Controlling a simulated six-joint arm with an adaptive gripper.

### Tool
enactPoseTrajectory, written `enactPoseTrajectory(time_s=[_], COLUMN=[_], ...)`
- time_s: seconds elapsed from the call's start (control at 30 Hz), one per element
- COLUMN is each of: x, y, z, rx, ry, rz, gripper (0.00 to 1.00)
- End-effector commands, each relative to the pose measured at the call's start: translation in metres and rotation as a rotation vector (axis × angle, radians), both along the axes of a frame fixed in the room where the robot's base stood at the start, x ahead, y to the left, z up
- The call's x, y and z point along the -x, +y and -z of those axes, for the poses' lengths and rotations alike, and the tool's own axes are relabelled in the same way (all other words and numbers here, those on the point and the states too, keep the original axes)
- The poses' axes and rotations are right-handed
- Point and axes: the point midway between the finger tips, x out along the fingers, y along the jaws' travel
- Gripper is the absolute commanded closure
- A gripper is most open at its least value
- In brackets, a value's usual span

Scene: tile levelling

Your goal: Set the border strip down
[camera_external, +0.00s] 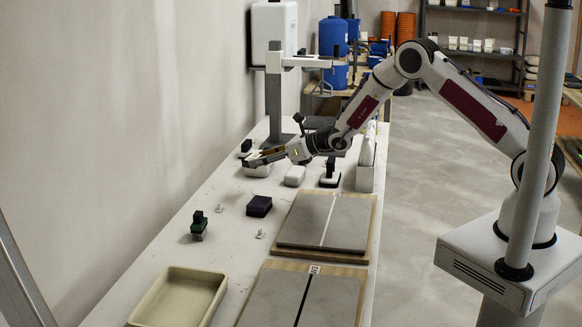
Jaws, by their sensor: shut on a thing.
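My gripper (270,156) is at the far left part of the long white table, low over the surface near the wall. It is shut on a thin thing that I take to be the border strip; the strip is too small and too covered by the fingers to make out clearly. Two grey tile panels on wooden boards lie nearer the camera, one with a white joint line (347,220) and one with a black joint line (335,300).
A grey post stands behind.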

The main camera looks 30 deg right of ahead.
Motion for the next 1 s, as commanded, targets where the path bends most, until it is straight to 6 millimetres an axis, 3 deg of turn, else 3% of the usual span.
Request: enactPoseTrajectory(time_s=[0.47, 1.0], x=[0.065, 0.176], y=[0.129, 0.276], z=[0.002, 0.0], rx=[0.005, 0.01], ry=[-0.008, -0.018], rz=[-0.19, -0.443], gripper=[0.74, 0.74])
